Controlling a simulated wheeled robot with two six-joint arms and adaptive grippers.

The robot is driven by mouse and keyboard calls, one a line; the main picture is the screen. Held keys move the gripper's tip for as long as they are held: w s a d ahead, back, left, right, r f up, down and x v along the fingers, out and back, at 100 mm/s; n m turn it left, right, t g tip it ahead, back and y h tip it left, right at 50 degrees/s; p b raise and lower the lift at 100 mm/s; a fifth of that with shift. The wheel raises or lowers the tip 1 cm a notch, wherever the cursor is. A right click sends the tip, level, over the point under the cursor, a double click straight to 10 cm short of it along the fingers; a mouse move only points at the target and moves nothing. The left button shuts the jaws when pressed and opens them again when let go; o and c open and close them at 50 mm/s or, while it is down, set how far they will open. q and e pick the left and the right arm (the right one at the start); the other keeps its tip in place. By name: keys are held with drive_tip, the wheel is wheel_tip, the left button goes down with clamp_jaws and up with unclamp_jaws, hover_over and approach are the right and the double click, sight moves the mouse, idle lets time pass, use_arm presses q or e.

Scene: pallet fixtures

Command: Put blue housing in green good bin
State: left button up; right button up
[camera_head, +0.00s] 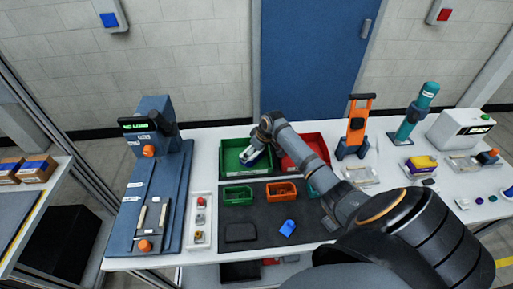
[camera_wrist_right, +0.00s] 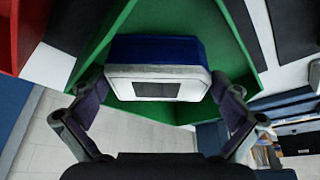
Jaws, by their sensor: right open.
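The blue housing (camera_wrist_right: 155,50) has a pale face with a dark window. In the right wrist view it lies within the outline of the green bin (camera_wrist_right: 110,35), between my open fingers, with a gap on each side. I cannot tell whether it rests on the bin floor. In the head view the green bin (camera_head: 229,162) stands at the back of the table. My right gripper (camera_head: 254,157) reaches down into it, and part of the housing shows under the fingers. My right gripper in the wrist view (camera_wrist_right: 162,115) is open. My left gripper is not in view.
A red bin (camera_head: 312,141) stands right beside the green one, partly behind my arm. A small green tray (camera_head: 238,196), an orange tray (camera_head: 282,191) and a blue part (camera_head: 288,228) are on the dark mat (camera_head: 255,213). A blue press station (camera_head: 155,185) stands left.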

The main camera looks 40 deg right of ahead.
drive_tip(key=a+b+v, duration=0.1)
drive_tip(key=v, duration=1)
drive_tip(key=shift+d, duration=0.5)
drive_tip(key=shift+s+f, duration=0.1)
